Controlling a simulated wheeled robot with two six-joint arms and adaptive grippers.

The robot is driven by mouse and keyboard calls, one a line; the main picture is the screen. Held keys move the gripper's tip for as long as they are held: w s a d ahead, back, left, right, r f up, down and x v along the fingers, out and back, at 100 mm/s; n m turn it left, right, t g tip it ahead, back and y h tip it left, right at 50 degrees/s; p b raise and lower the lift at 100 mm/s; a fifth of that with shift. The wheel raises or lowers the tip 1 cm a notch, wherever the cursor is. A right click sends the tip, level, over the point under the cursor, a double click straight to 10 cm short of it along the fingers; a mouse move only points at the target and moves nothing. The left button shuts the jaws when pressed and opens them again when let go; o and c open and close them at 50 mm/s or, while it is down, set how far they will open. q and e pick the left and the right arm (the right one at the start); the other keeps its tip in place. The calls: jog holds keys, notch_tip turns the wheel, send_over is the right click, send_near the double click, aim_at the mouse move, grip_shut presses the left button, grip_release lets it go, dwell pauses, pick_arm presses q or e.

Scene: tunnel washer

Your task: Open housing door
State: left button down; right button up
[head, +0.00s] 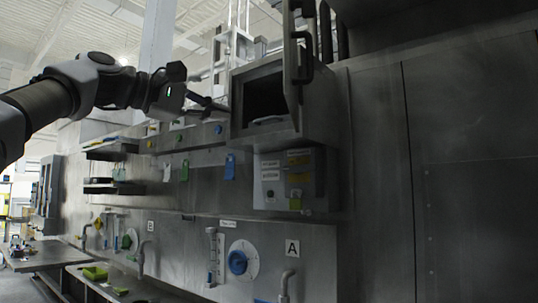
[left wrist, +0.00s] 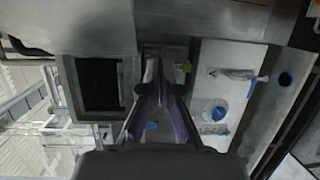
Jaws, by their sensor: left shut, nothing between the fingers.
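The metal housing (head: 318,110) is a grey box on the wall, right of centre in the head view. Its door (head: 291,55) stands swung open, seen nearly edge-on, with a dark bar handle (head: 305,62) on its right side. The dark inside of the housing shows behind the opening. My left gripper (head: 222,105) is shut and empty, just left of the housing opening and apart from the door. In the left wrist view its fingers (left wrist: 158,80) are close together, with the dark housing opening (left wrist: 100,85) to their left. My right gripper is out of view.
Below the housing is a control box (head: 268,180) with labels. Blue tags (head: 230,168), knobs and a round blue-centred valve (head: 238,262) are on the wall panel. Shelves (head: 112,148) jut out at left. A metal bench (head: 50,256) stands at lower left.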

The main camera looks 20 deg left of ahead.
pick_arm(q)
jog(key=s+r, duration=0.5)
jog(key=s, duration=0.1)
jog(key=s+d+r+p+x, duration=0.1)
jog(key=p+x, duration=0.7)
jog(key=x, duration=0.5)
jog(key=shift+w+d+f+m+t+h+p, duration=0.15)
jog(key=shift+d+f+m+t+h+p, duration=0.15)
jog(key=shift+d+m+h+p, duration=0.1)
jog(key=shift+a, duration=0.1)
